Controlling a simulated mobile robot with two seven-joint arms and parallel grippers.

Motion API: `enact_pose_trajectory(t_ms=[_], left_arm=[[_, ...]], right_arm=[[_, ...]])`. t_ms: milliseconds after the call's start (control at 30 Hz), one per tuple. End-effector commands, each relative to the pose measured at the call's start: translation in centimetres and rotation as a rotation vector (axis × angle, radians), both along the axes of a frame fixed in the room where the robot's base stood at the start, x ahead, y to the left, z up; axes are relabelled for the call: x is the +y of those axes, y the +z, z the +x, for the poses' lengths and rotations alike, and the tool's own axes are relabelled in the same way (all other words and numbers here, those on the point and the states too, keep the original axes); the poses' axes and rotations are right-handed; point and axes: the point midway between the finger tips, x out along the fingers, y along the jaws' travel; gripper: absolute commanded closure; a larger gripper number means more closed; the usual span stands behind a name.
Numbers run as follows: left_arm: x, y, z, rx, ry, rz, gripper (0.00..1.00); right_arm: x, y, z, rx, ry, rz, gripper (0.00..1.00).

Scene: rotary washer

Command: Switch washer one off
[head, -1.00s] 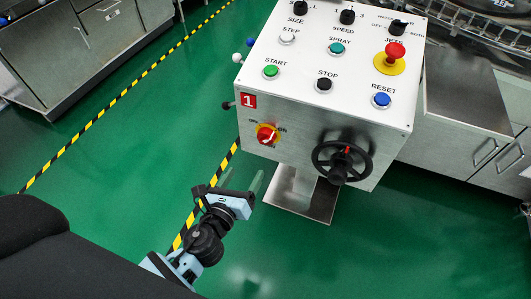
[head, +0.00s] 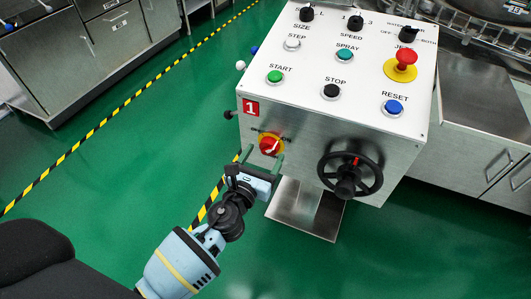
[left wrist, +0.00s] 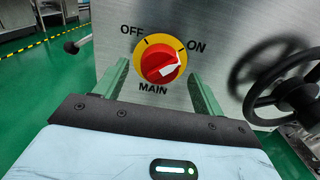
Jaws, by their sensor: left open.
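The washer's control box (head: 300,150) carries a red "1" label and, on its front face, a red rotary main switch (head: 270,145) on a yellow disc. In the left wrist view the main switch (left wrist: 160,62) is marked OFF at left, ON at right and MAIN below. Its white pointer is turned right, toward ON. My left gripper (head: 263,158) is open just in front of and below the switch. In the left wrist view the left gripper's green fingers (left wrist: 159,76) stand on either side of the knob; I cannot tell whether they touch it. My right gripper is out of view.
A black handwheel (head: 350,175) sticks out of the front face right of the switch. The sloped top has several buttons, including a red emergency stop (head: 406,62). A small black-knobbed lever (head: 229,115) projects at the left side. Green floor is free at left.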

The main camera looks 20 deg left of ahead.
Motion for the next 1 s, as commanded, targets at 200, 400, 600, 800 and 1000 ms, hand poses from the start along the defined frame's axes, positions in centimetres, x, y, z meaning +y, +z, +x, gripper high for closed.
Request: enact_pose_trajectory(t_ms=[200,400,600,800,1000], left_arm=[[0.0,-0.1,1.6,0.001,0.001,0.000,0.31],[-0.1,-0.1,1.7,0.001,0.000,0.000,0.31],[-0.1,-0.1,1.7,0.001,0.000,0.000,0.46],[-0.1,-0.1,1.7,0.001,0.000,0.000,0.72],[-0.1,-0.1,1.7,0.001,0.000,-0.009,0.75]], right_arm=[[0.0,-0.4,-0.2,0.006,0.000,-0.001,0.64],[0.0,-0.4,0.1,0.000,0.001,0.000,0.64],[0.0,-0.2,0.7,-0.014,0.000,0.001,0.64],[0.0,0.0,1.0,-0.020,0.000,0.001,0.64],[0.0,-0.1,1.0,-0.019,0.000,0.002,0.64]])
